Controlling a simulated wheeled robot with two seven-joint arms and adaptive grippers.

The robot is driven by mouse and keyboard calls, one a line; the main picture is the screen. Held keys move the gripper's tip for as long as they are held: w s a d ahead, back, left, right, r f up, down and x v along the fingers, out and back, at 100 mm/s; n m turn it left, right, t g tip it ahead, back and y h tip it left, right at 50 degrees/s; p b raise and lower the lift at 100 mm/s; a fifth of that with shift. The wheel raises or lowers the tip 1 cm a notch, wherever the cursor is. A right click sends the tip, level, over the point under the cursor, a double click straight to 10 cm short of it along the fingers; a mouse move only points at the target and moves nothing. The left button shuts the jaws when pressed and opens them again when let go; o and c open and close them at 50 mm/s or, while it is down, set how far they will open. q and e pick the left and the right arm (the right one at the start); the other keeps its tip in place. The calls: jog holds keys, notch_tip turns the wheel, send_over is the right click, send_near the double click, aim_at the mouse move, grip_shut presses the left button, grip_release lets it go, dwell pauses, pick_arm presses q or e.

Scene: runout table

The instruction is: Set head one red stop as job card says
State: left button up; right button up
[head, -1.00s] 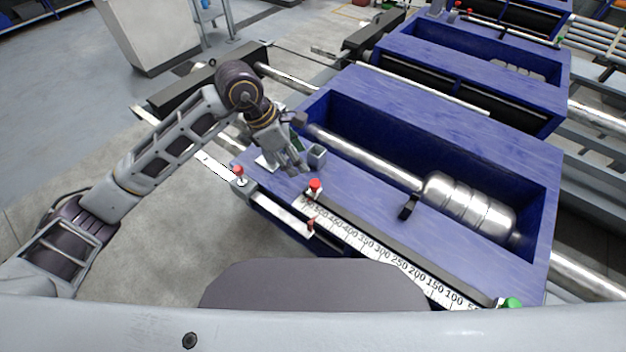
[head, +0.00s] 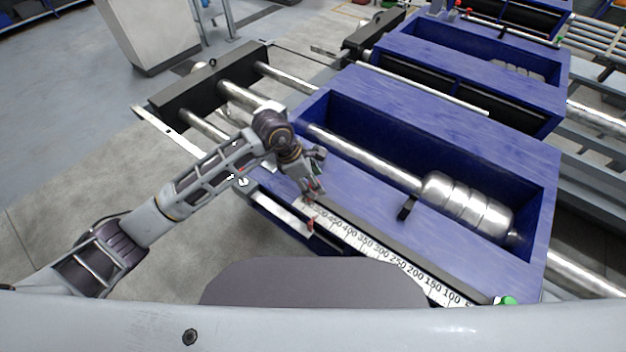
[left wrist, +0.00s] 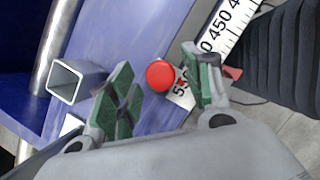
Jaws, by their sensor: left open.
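The red stop's round red knob (left wrist: 160,75) shows between my open left fingers in the left wrist view, apart from both green pads. It sits near the high-number end of the white scale (left wrist: 222,32). In the head view my left gripper (head: 313,194) is low over that end of the scale (head: 385,258) and hides the knob. The left gripper also shows in the left wrist view (left wrist: 158,62). A small red pointer (head: 311,225) stands at the scale's front edge. A white card-like patch (left wrist: 71,125) shows partly; no writing is readable. My right gripper is out of view.
A square hollow tube (left wrist: 77,82) stands on the blue deck close to the left finger. A green knob (head: 508,301) is at the scale's low end. A steel shaft with a ribbed roller (head: 468,203) lies in the blue trough behind.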

pick_arm(q)
jog(key=shift+d+f, duration=0.1)
jog(key=shift+f, duration=0.1)
jog(key=shift+c, duration=0.4)
grip_shut()
